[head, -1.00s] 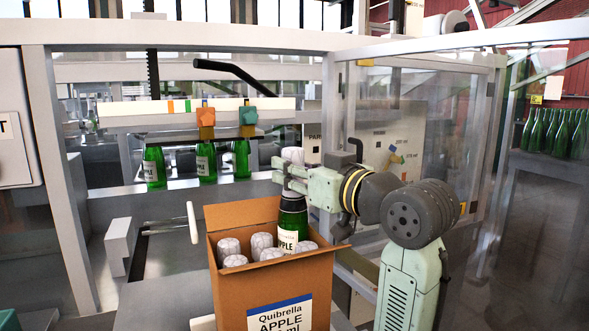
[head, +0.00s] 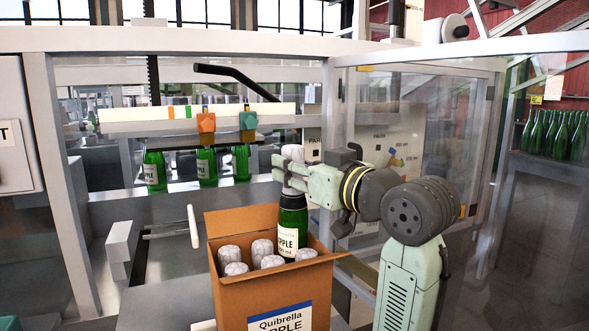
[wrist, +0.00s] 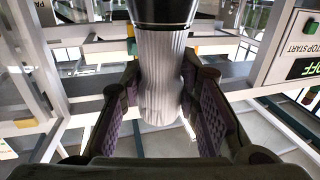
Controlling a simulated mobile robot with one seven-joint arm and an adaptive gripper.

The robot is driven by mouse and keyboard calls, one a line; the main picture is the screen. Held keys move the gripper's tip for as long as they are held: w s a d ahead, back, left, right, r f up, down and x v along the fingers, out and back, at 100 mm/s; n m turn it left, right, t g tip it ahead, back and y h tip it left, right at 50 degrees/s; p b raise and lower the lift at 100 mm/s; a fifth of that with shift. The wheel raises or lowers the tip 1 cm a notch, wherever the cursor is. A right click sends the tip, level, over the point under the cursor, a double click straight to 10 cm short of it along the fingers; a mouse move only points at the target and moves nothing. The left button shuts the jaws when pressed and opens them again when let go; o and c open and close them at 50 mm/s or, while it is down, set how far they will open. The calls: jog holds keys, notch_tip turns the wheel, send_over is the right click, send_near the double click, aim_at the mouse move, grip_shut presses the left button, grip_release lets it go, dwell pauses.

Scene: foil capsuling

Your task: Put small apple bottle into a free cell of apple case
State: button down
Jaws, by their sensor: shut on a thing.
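My gripper (head: 289,172) is shut on the foil-covered neck of the small apple bottle (head: 292,222). The bottle is green with a white APPLE label and hangs upright over the back right part of the apple case (head: 232,300). Its lower end is hidden behind capsules in the case, so I cannot tell how far it reaches inside. In the wrist view the pale capsule (wrist: 160,75) stands between the two fingers. The open cardboard case holds several bottles with silvery capsules. The bottle hides the cells behind it, and I see no empty cell clearly.
Three green bottles (head: 206,166) stand at the back under orange and teal clamps. A white-ended rod (head: 194,227) juts out left of the case. A clear panel frame (head: 338,140) stands close behind my arm. More bottles (head: 550,132) stand far right.

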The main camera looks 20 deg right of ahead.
aim_at(294, 146)
jog(key=shift+r+p, duration=2.15)
jog(key=shift+r, duration=0.85)
jog(key=shift+f+b, duration=2.85)
jog(key=shift+f, duration=1.25)
jog(key=c, duration=1.1)
grip_release()
jog(key=shift+f, duration=0.1)
jog(key=v, duration=1.2)
